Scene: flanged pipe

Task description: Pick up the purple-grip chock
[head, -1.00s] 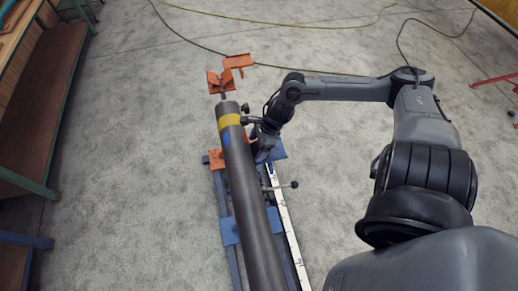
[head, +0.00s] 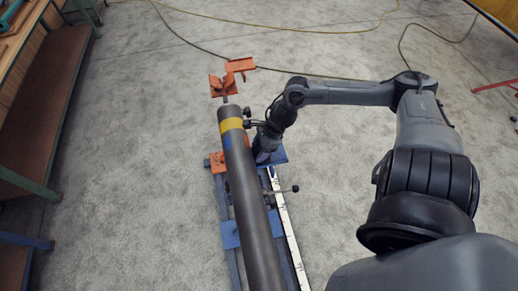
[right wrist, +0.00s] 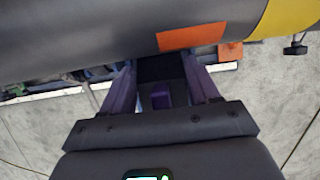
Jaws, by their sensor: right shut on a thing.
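The purple-grip chock (right wrist: 160,96) shows in the right wrist view as a dark block with a purple grip, between my right gripper's two fingers. My right gripper (right wrist: 162,84) is shut on it, close beside the grey pipe (right wrist: 80,35). In the head view my right gripper (head: 264,157) reaches down at the pipe's right side, by the blue stand, with a small purple part showing. The chock's underside is hidden, so I cannot tell whether it touches the stand. My left gripper is not in view.
The long pipe (head: 248,195) with a yellow band lies along a blue frame (head: 229,234). Orange brackets (head: 219,85) stand beyond its far end. A black-knobbed clamp handle (head: 294,188) juts out right. A workbench (head: 40,110) is at the left. Cables cross the open floor.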

